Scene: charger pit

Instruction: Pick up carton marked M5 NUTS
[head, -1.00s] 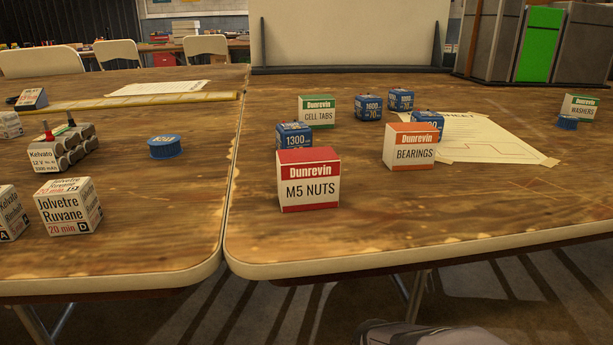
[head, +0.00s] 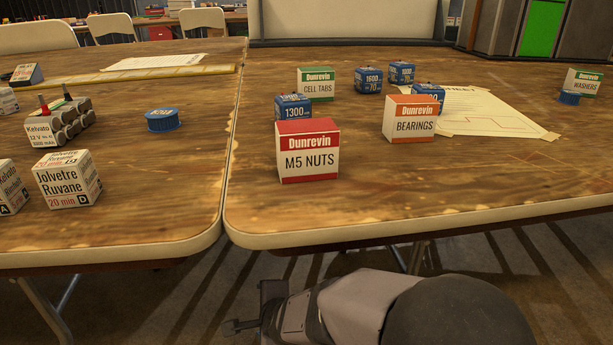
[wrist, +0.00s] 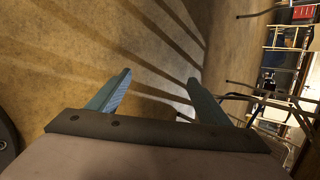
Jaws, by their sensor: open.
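The carton marked M5 NUTS (head: 308,152) is a white box with a red top band and a red bottom stripe. It stands upright near the front left of the right-hand table (head: 420,212). My gripper (head: 248,308) is low in front of the tables, below the table edge and well apart from the carton. In the wrist view my gripper (wrist: 157,92) has its two fingers spread, with only floor between them. The carton does not show in the wrist view.
A blue block marked 1300 (head: 292,107) stands close behind the carton. The BEARINGS carton (head: 410,122) stands to its right and the CELL TABS carton (head: 316,86) farther back. Bare tabletop lies in front of the carton. The table's front edge lies between my gripper and the carton.

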